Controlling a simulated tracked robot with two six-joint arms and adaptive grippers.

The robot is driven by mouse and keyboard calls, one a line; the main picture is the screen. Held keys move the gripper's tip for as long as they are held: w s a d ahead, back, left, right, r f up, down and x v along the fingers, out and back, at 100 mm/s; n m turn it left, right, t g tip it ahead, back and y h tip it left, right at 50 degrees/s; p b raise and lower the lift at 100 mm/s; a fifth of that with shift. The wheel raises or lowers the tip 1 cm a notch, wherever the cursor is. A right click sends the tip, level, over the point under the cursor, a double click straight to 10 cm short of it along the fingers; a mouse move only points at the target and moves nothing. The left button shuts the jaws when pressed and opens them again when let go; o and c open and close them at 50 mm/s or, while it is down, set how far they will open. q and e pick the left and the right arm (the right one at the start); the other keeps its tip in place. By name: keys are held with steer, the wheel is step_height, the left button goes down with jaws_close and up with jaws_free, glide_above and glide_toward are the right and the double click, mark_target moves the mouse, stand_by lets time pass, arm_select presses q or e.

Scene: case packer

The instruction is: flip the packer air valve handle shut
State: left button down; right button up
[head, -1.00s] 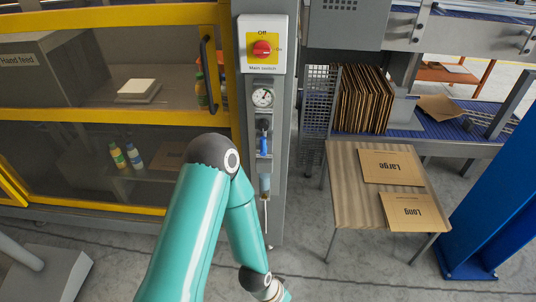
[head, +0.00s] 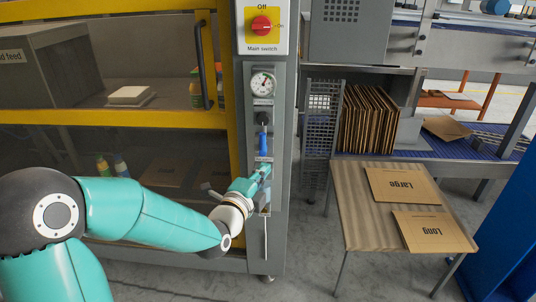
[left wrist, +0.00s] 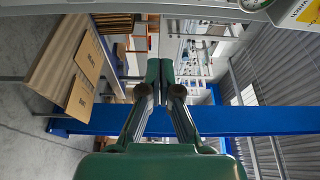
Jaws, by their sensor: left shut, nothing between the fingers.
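The blue valve handle (head: 263,144) stands upright on the grey column, below a black fitting and the pressure gauge (head: 262,83). My left gripper (head: 264,171) is at the column just below the blue handle, and hides part of the air unit there. I cannot tell whether it touches the handle. In the left wrist view its fingertips (left wrist: 160,70) are together with nothing between them. The handle does not show clearly in that view. My right gripper is not in view.
The red main switch (head: 261,25) is above the gauge. The yellow-framed guard door (head: 110,118) with a black pull handle is left of the column. A wooden table (head: 362,228) with flat cardboard pieces stands on the right, beside a mesh panel (head: 321,125). A blue post is far right.

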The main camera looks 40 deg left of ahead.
mark_target(266, 147)
arm_select(q)
steer(key=shift+w, duration=0.15)
steer(key=shift+w+a+f+p, duration=0.1)
steer(key=shift+w+a+p, duration=0.3)
steer(key=shift+w+a, duration=0.9)
steer(key=shift+w+a+r+p, duration=0.1)
steer(key=shift+w+a+p, duration=0.5)
steer(key=shift+w, duration=1.35)
steer(key=shift+w+a+f+p, duration=0.1)
steer(key=shift+w+a+p, duration=0.15)
steer(key=shift+w+a, duration=1.1)
steer(key=shift+w+d, duration=0.25)
